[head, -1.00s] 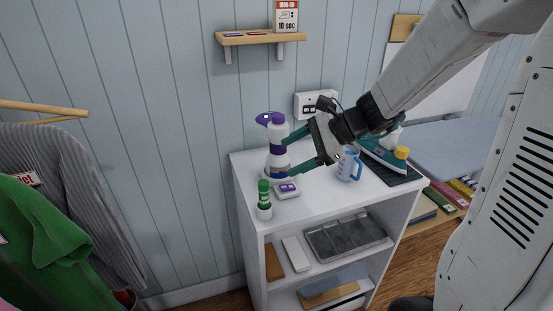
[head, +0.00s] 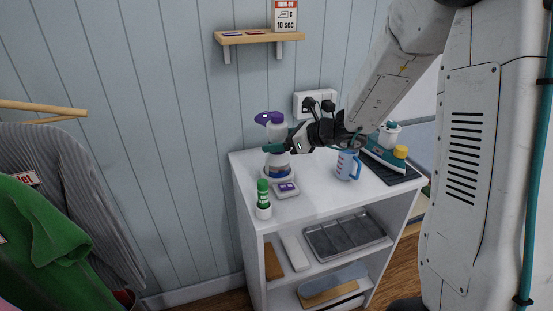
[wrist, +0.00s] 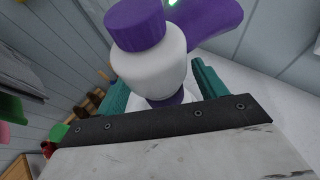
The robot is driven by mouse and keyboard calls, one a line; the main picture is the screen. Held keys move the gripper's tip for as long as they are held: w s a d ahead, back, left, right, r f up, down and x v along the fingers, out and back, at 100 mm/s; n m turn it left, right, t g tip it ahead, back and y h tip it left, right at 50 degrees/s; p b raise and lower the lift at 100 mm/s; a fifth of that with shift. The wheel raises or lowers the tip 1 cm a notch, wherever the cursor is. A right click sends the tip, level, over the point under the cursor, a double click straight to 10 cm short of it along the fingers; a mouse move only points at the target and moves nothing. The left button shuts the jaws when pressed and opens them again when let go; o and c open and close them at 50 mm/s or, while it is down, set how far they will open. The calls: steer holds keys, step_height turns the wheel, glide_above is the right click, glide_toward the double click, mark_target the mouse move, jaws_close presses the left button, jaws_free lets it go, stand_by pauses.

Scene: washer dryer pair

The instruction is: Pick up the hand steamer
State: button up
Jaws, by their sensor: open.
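The hand steamer (head: 278,131), white with a purple cap and a purple nozzle pointing left, stands upright on a small base at the back left of the white cabinet top. It fills the upper middle of the wrist view (wrist: 150,65). My gripper (head: 272,148) reaches in from the right at the height of the steamer's middle. In the wrist view, its teal fingers (wrist: 163,90) are open, one on each side of the steamer's body. I cannot tell whether either finger touches it.
A green-capped bottle (head: 263,197) and a small grey box with a purple label (head: 286,189) stand in front of the steamer. A blue jug (head: 346,166) and a teal iron (head: 385,155) are to the right. A wall shelf (head: 258,37) hangs above.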

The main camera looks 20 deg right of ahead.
steer(key=shift+w+a+f, duration=0.2)
steer(key=shift+w+a, duration=0.1)
steer(key=shift+a, duration=0.05)
steer(key=c, duration=1)
steer(key=shift+r, duration=0.2)
